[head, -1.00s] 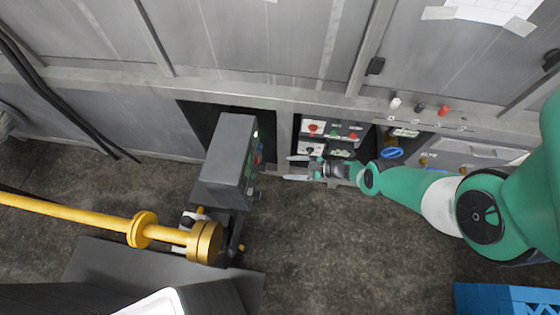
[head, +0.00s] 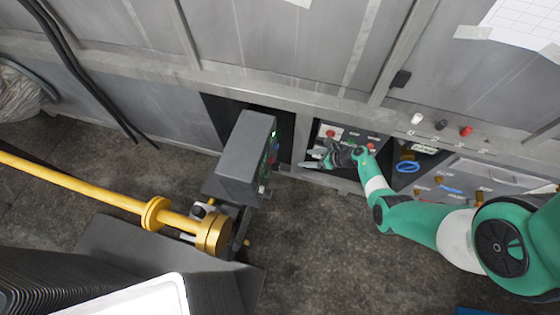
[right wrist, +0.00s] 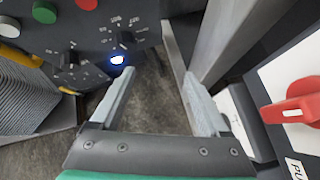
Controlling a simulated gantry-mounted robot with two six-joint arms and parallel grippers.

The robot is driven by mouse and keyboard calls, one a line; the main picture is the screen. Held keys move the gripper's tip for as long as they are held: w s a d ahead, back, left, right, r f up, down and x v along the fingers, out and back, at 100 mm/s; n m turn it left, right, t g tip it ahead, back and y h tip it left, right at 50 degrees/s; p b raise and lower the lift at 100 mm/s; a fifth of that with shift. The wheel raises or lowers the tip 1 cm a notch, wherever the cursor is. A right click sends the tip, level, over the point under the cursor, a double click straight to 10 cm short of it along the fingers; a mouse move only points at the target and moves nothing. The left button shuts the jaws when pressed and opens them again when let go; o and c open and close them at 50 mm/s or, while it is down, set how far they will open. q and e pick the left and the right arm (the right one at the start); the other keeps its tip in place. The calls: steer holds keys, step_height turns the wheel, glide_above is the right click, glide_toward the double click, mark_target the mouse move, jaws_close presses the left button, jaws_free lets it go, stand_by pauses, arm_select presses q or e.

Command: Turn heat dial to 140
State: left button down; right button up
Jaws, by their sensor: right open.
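A grey control box (head: 245,160) stands left of my right gripper in the head view, its panel facing right. In the right wrist view its dark panel shows two black dials with printed scales: an upper dial (right wrist: 125,38) and a lower-left dial (right wrist: 72,57). The scale numbers are too small to read surely, so I cannot tell which is the heat dial or its setting. My right gripper (head: 316,156) is open and empty; its spread fingers (right wrist: 158,76) in the right wrist view point toward the panel, apart from both dials. My left gripper is not in view.
A red rotary switch (right wrist: 292,103) on a white plate is close at right in the wrist view. A yellow pipe (head: 100,190) runs at left. The floor (head: 320,240) in front is clear.

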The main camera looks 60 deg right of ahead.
mark_target(279, 166)
steer(key=w+a+r+n+p, duration=0.1)
steer(key=a+r+n, duration=0.2)
steer(key=a+n, duration=0.3)
steer(key=shift+m+g, duration=0.3)
steer(key=b+x, duration=0.8)
steer(key=x, duration=0.4)
steer(key=shift+a+f+b, duration=0.1)
steer(key=shift+f+b, duration=0.05)
steer(key=shift+b, duration=0.15)
steer(key=c, duration=1.2)
jaws_close()
